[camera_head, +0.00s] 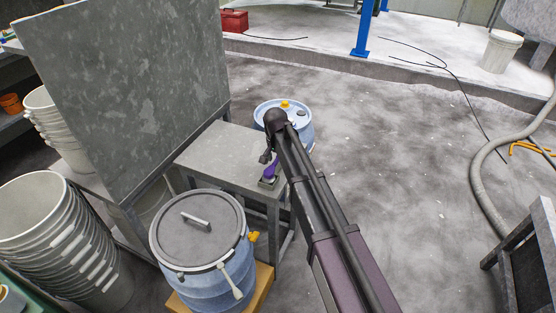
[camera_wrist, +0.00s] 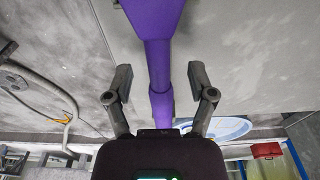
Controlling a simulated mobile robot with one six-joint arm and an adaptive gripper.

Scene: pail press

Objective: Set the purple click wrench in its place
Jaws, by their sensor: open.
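The purple click wrench (camera_head: 269,171) is at the right edge of the grey bench (camera_head: 215,150), where its lower end meets a small dark-framed holder (camera_head: 268,183). I cannot tell how deeply it sits in it. In the wrist view the purple wrench (camera_wrist: 158,60) runs from the top edge down between my fingers. My gripper (camera_head: 265,157) is just above and beside the wrench in the head view. In the wrist view my gripper (camera_wrist: 160,82) is open, with a visible gap between each finger and the wrench. The arm hides part of the bench's right side.
A lidded blue drum (camera_head: 200,240) stands in front of the bench, and another blue drum (camera_head: 300,113) behind it. A tall grey panel (camera_head: 125,90) rises at the left, beside stacked grey pails (camera_head: 60,245). A hose (camera_head: 485,160) lies at the right. The middle floor is clear.

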